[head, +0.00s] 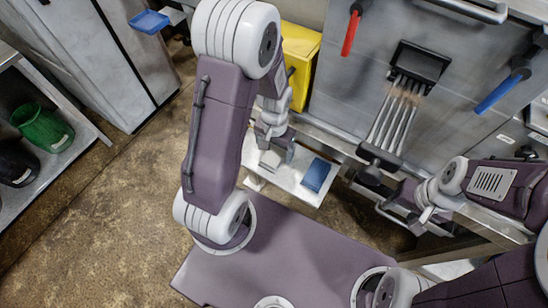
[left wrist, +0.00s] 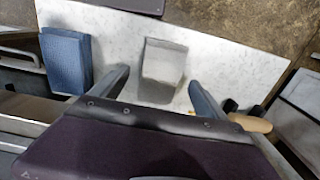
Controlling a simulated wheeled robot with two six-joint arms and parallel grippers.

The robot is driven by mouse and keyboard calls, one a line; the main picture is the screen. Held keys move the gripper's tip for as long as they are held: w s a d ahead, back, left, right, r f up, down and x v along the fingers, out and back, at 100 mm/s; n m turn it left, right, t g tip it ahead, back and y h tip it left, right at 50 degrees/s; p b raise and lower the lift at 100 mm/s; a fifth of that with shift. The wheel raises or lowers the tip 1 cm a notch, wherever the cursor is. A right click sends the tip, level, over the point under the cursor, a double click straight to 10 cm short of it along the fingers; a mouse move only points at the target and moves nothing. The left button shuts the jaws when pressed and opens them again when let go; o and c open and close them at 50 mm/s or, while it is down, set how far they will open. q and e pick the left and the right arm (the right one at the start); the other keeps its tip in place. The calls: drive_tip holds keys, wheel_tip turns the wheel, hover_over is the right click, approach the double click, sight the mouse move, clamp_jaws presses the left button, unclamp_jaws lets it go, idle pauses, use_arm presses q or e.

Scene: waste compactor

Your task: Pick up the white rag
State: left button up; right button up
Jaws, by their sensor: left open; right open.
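The white rag (head: 269,160) is a small, pale folded block on a light shelf. In the left wrist view the rag (left wrist: 163,63) shows grey-white and lies between and just beyond my left gripper's two fingers (left wrist: 158,82), with a gap on each side. In the head view my left gripper (head: 275,151) points down over the rag, open and empty, and partly covers it. My right gripper (head: 397,209) is open at the right, away from the rag, and its fingers are hard to make out.
A blue folded cloth (head: 316,175) lies on the light shelf (head: 297,188) beside the rag. A wooden-handled tool (left wrist: 250,123) shows in the left wrist view. A yellow box (head: 299,62) stands behind. A metal machine with red and blue handles fills the back right.

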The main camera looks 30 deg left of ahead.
sight(279, 154)
use_arm(q)
drive_tip(key=shift+f, duration=0.7)
drive_tip(key=shift+c, duration=0.7)
drive_tip(key=c, duration=1.3)
drive_tip(key=shift+r, duration=0.55)
drive_tip(key=r+p, duration=0.1)
drive_tip(key=r, duration=0.1)
drive_tip(key=d+r, duration=0.1)
drive_tip(key=r, duration=0.1)
drive_tip(key=shift+w+d+p, duration=0.1)
drive_tip(key=shift+w+p, duration=0.1)
drive_tip(key=shift+p, duration=0.15)
drive_tip(key=w+d+r, duration=0.1)
drive_tip(key=d+r, duration=0.1)
drive_tip(key=d, duration=0.1)
drive_tip(key=w+d+r+p, duration=0.1)
drive_tip(key=d+r, duration=0.1)
drive_tip(key=d, duration=0.1)
drive_tip(key=d+r, duration=0.2)
drive_tip(key=d, duration=0.2)
drive_tip(key=shift+w+p, duration=0.3)
drive_tip(key=shift+w, duration=0.1)
